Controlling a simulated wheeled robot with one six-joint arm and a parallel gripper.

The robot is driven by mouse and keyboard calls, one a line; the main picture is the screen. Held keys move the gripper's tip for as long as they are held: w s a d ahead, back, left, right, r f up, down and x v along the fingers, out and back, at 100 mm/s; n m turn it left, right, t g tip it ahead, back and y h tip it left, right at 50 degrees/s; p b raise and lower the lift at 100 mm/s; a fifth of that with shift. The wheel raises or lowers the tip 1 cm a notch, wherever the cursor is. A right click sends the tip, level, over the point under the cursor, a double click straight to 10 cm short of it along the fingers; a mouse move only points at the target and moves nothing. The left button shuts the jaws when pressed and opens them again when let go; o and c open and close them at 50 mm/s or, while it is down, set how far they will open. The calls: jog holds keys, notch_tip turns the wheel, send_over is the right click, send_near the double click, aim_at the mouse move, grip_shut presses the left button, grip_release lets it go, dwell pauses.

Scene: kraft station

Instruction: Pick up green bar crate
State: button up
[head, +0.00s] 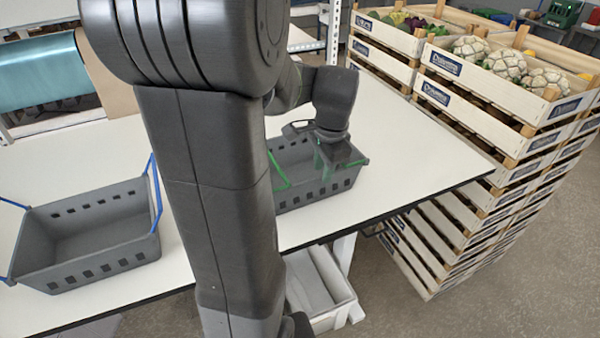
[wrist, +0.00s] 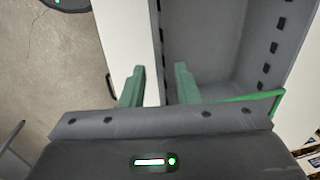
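The green bar crate (head: 300,188) is a grey basket with dark slots and a green handle bar, standing on the white table near its front edge. Its interior and green bar also show in the wrist view (wrist: 206,45). My gripper (head: 335,160) is over the crate's right part in the head view. In the wrist view its two green fingers (wrist: 159,72) are apart, one on each side of the line of a crate wall. Whether they touch the wall cannot be told. My arm hides the crate's left end in the head view.
A second grey crate with blue bars (head: 95,232) stands on the white table (head: 415,150) at left. Stacked wooden crates (head: 480,85) with vegetables stand beyond the table's right end. A pale bin (head: 318,285) is below the table's front edge. The table right of the green bar crate is clear.

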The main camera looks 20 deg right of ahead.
aim_at(319, 183)
jog(key=shift+w+a+f+p, duration=0.1)
jog(key=shift+w+f+p, duration=0.1)
jog(key=shift+f, duration=0.9)
jog(key=shift+w+a+f+p, duration=0.1)
jog(key=shift+w+f+p, duration=0.05)
jog(key=shift+f, duration=0.9)
jog(key=shift+w+a+f+p, duration=0.1)
jog(key=shift+w+f+p, duration=0.1)
jog(key=shift+f, duration=0.9)
jog(key=shift+c, duration=0.5)
grip_shut()
jog(key=shift+d, duration=0.1)
